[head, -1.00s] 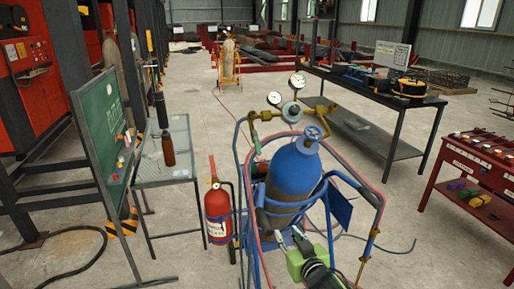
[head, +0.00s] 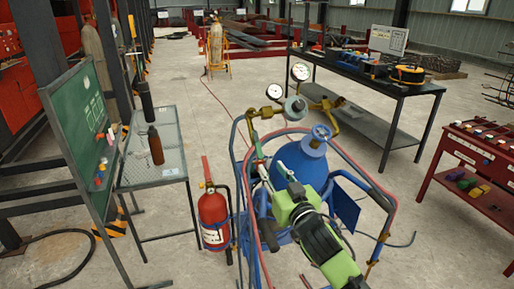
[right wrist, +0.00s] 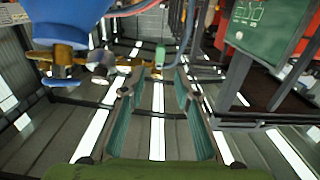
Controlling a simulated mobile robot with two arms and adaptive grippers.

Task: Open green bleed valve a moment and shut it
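The blue gas cylinder (head: 303,160) stands upright in a blue cart, with a regulator and brass fittings (head: 264,112) at its top. The small green bleed valve (right wrist: 160,55) shows in the right wrist view ahead of the fingertips, roughly centred between them. My right gripper (head: 284,178) reaches up beside the cylinder and covers part of it. In the right wrist view its two green fingers (right wrist: 158,95) are spread wide with nothing between them. The valve is apart from the fingers. My left gripper is not in view.
Two round gauges (head: 287,83) rise above the fittings. Red and blue hoses loop around the cart frame (head: 388,205). A red fire extinguisher (head: 213,217) stands left of the cart. A green board (head: 82,125) and a mesh table (head: 170,160) are farther left.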

